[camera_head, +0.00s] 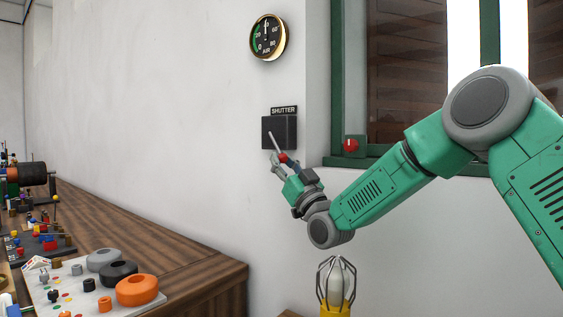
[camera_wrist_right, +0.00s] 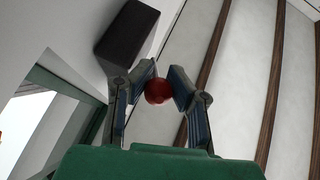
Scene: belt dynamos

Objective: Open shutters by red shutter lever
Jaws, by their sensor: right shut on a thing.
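The dark shutter box (camera_head: 280,132) is on the white wall under a "SHUTTER" label. A thin grey lever (camera_head: 275,143) comes out of it and slants down to a red ball knob (camera_head: 283,158). My right gripper (camera_head: 281,162) is at the lever's lower end, shut on the red knob. In the right wrist view the red knob (camera_wrist_right: 158,91) sits between the two fingers of my right gripper (camera_wrist_right: 164,82), with the dark box (camera_wrist_right: 127,35) beyond. The window shutters (camera_head: 405,75) are brown slatted panels with a bright gap between them. My left gripper is not in view.
The green window frame (camera_head: 338,90) stands right of the box, with a red knob on a green block (camera_head: 351,146) at its corner. A round gauge (camera_head: 268,37) hangs above. A wooden bench (camera_head: 195,270) with parts is at left; a caged lamp (camera_head: 336,284) stands below my arm.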

